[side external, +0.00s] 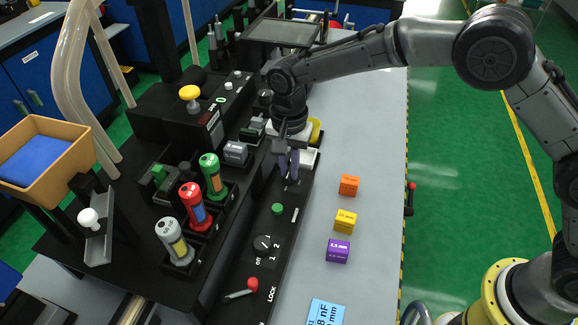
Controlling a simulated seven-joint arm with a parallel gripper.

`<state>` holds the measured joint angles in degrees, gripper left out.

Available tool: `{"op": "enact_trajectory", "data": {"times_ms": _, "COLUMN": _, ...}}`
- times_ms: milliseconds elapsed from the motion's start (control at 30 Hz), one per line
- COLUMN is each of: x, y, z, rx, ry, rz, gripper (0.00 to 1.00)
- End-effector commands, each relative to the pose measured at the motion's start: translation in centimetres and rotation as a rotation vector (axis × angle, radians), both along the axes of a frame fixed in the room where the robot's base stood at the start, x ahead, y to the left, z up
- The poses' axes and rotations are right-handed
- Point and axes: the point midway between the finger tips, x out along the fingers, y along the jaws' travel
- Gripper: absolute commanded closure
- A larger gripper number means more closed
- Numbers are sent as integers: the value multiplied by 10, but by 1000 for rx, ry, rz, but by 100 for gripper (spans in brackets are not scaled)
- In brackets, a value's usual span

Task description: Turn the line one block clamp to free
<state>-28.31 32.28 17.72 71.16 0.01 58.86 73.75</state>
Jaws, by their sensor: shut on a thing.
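A red-knobbed lever (252,285) near the word LOCK lies at the front of the machine, well apart from my gripper. A rotary dial (264,243) marked off, 1 and 2 and a green button (278,209) lie between them.
Orange (349,185), yellow (345,221) and purple (339,250) blocks stand on the grey bench (375,150), with a blue card (326,312) nearer. Green, red and grey canisters (193,204) stand left of my gripper. The bench's right side is clear.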

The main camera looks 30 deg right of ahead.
Motion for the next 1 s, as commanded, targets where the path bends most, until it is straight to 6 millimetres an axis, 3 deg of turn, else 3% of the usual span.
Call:
{"op": "enact_trajectory", "data": {"times_ms": 400, "x": 1, "y": 0, "z": 2, "rx": 1, "ry": -4, "rz": -10, "gripper": 100}}
{"op": "enact_trajectory", "data": {"times_ms": 433, "x": 1, "y": 0, "z": 2, "rx": 1, "ry": -4, "rz": -10, "gripper": 83}}
{"op": "enact_trajectory", "data": {"times_ms": 600, "x": 1, "y": 0, "z": 1, "rx": 1, "ry": -2, "rz": -9, "gripper": 55}}
{"op": "enact_trajectory", "data": {"times_ms": 1000, "x": 1, "y": 0, "z": 9, "rx": 1, "ry": -3, "rz": -8, "gripper": 55}}
